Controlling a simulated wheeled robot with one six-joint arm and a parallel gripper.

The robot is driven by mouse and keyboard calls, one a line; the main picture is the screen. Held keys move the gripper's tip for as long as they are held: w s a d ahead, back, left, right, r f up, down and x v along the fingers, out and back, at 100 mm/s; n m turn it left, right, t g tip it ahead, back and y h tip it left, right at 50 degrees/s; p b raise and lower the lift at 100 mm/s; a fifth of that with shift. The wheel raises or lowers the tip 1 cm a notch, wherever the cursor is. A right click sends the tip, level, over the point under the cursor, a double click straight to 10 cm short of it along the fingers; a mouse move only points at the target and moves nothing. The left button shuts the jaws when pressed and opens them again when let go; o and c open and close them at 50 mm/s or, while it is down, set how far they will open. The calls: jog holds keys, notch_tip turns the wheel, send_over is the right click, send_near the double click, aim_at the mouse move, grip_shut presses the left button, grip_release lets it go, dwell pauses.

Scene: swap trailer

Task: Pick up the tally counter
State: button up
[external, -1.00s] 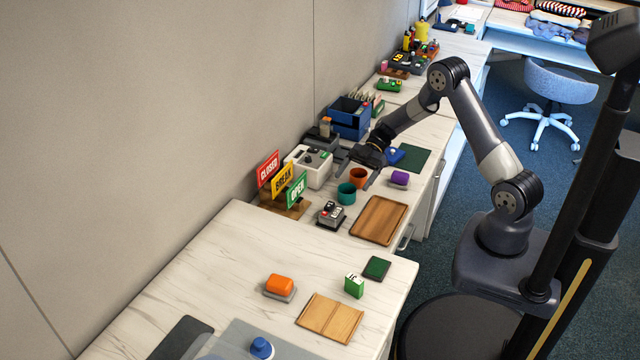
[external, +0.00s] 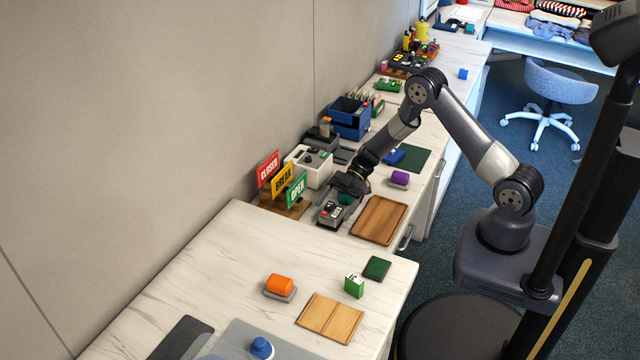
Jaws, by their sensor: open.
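A small grey device with red, white and dark parts on top (external: 331,212) sits near the left end of the lower counter. I cannot tell for certain whether it is the tally counter; no other thing is clearly one. My gripper (external: 338,203) is low over that counter, pointing down and left, just at the device's far side. It is open, and I see nothing held in it. Whether a finger touches the device is unclear. A teal cup (external: 345,199) is mostly hidden by my gripper.
Signs on a wooden stand (external: 285,207) are close left of my gripper. A white box device (external: 309,167) stands behind them. The raised near counter (external: 240,240) has free room.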

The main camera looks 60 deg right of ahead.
jog(key=c, duration=1.5)
